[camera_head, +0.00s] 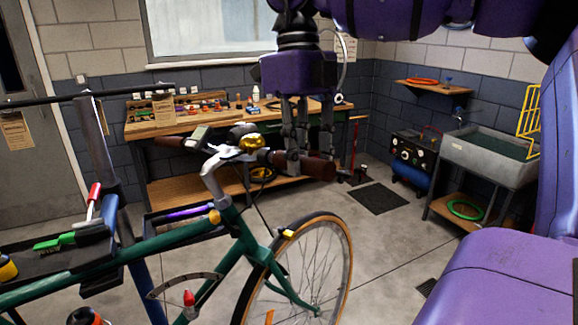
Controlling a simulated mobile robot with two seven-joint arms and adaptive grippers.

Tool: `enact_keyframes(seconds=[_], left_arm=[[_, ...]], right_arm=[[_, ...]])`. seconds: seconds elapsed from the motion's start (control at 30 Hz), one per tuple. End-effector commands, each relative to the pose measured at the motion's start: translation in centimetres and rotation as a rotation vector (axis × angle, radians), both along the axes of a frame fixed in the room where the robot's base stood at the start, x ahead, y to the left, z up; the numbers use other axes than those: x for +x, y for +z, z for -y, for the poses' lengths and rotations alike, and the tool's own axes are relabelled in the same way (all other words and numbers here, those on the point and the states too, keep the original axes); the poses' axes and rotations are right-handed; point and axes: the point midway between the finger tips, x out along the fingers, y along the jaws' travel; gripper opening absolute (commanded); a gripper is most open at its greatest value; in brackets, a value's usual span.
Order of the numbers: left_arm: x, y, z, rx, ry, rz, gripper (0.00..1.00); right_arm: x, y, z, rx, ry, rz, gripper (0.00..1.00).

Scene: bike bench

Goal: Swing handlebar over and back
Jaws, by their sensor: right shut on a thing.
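The handlebar (219,154) tops a green bike (164,246) and carries a yellow bell, a small grey device and brown grips. The left brown grip (172,143) points toward the bench. My right gripper (297,165) comes down from the top of the view and is shut on the right brown grip (319,170), whose end sticks out past the fingers. The front wheel (345,262) stands at the lower middle. My left gripper is not in view.
A wooden workbench (140,129) with tools stands behind the handlebar. A grey sink (490,149) and a compressor (413,153) are at the right. A stand with a tool tray (60,262) is at the left. Floor right of the wheel is clear around a dark mat (377,198).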

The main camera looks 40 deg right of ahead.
Motion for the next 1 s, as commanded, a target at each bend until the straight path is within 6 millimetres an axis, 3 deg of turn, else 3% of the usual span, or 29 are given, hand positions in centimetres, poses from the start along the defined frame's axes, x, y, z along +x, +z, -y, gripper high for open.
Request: enact_keyframes(seconds=[0.47,0.5,0.6,1.0], left_arm=[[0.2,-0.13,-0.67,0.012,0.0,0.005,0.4],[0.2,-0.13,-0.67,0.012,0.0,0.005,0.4],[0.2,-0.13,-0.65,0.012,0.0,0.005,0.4],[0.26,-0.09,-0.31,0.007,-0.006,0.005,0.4]], right_arm=[[0.12,0.08,0.13,-0.001,0.025,-0.009,0.0],[0.12,0.09,0.12,-0.001,0.025,-0.009,0.28],[0.11,0.08,0.12,-0.001,0.026,-0.009,0.41],[0.24,0.55,0.15,-0.001,0.025,-0.009,0.43]])
